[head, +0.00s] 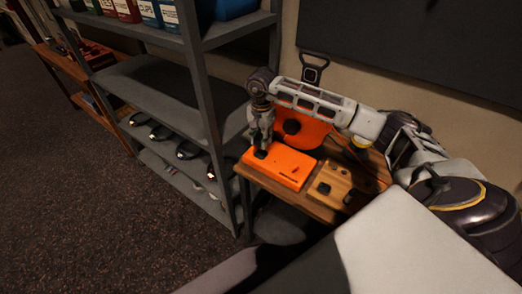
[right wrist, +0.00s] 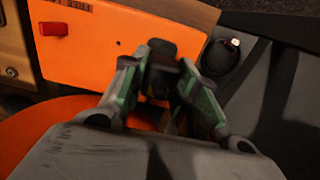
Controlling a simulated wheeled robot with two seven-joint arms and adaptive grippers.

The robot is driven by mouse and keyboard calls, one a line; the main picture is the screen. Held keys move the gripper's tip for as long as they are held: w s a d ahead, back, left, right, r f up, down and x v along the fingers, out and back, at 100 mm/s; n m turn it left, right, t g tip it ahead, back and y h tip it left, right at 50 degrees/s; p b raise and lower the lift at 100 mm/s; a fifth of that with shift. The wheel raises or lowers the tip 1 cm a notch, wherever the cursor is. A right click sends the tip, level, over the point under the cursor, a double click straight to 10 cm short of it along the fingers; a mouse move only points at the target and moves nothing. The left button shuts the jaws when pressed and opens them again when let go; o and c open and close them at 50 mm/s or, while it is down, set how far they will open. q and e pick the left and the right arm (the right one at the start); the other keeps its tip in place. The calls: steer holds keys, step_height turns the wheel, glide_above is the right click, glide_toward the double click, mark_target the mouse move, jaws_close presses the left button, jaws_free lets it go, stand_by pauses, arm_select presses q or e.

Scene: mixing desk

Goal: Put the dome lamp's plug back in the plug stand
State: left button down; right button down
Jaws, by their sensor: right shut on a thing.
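My right gripper (head: 261,147) points down over a flat orange box (head: 292,172) on the small wooden table. In the right wrist view its fingers (right wrist: 165,75) are closed around a black piece (right wrist: 160,55), which looks like the plug, at the box's edge. Whether it sits in the box or only touches it, I cannot tell. The large orange round body (head: 312,130) behind, partly hidden by my arm, looks like the dome lamp. A wooden block (head: 327,186) with dark fittings lies right of the box. Which one is the plug stand is unclear. My left gripper is out of view.
A grey metal shelf unit (head: 200,100) stands close on the left, with black objects (head: 187,150) on a lower shelf. The wooden table (head: 315,207) is narrow and crowded. A thin cable (head: 372,170) runs at its right. Open carpet (head: 90,220) lies at the left.

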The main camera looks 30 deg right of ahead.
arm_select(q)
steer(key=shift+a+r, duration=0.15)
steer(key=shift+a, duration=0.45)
arm_select(e)
steer(key=shift+r, duration=0.4)
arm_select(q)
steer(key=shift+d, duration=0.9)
arm_select(e)
steer(key=shift+w+f, duration=0.15)
steer(key=shift+w, duration=0.05)
